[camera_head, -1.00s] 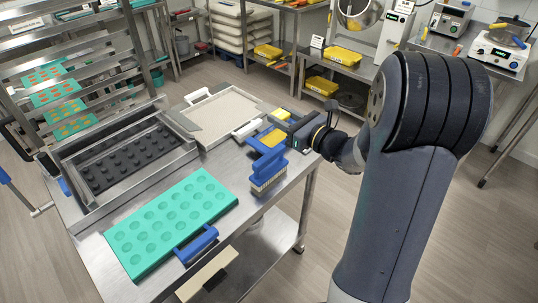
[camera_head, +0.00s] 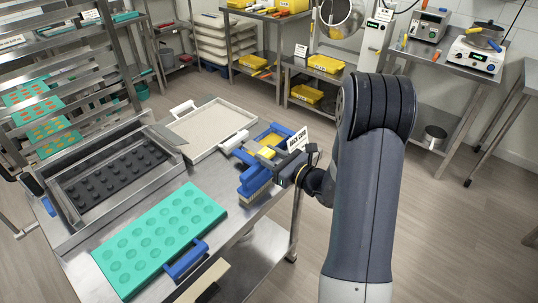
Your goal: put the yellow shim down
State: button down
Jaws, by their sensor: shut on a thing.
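The yellow shim (camera_head: 267,152) is a small yellow block at the tip of my gripper (camera_head: 272,157). My gripper is shut on it, at the right end of the steel table. A blue tray (camera_head: 287,131) with yellow inside lies just behind the shim in the picture. The gripper and shim overlap its near part. I cannot tell whether the shim touches the tray or hangs above it.
A blue-handled brush (camera_head: 254,181) stands close in front of my gripper. A small white sign (camera_head: 298,140) is just behind it. A teal mould (camera_head: 160,238), a cream-coloured tray (camera_head: 212,128) and a frame with a dark studded mat (camera_head: 117,174) fill much of the table (camera_head: 222,190).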

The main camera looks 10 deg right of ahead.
jog(key=shift+f+b, duration=0.4)
jog(key=shift+b, duration=0.1)
jog(key=shift+f+b, duration=0.2)
jog(key=shift+b, duration=0.1)
jog(key=c, duration=1.4)
grip_release()
jog(key=o, duration=0.5)
jog(key=shift+s+f, duration=0.1)
jog(key=shift+f, duration=0.05)
